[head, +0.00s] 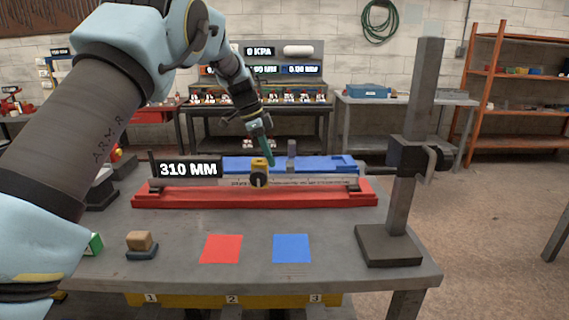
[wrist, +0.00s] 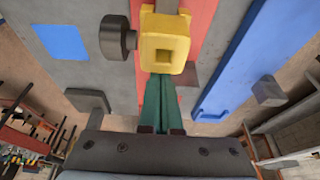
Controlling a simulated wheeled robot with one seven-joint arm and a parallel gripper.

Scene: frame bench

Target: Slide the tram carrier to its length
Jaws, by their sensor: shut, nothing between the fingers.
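The yellow tram carrier (head: 259,163) sits on a grey graduated bar (head: 315,182) above a red rail (head: 310,201), left of the bar's middle. A dark round knob (head: 258,180) is on its front. The display (head: 188,169) reads 310 MM. My gripper (head: 271,162) is shut and empty, its green fingers slanting down beside the carrier's right, far side. In the wrist view the shut fingertips (wrist: 160,80) lie right at the edge of the yellow carrier (wrist: 165,45); I cannot tell whether they touch. The knob (wrist: 116,37) sticks out on the carrier's left there.
A blue rail (head: 335,164) with a grey block (head: 292,148) lies behind the red one. A dark post on a base (head: 388,246) stands at the bench's right. Red (head: 221,248) and blue (head: 292,248) squares lie in front. Small blocks (head: 140,243) sit front left.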

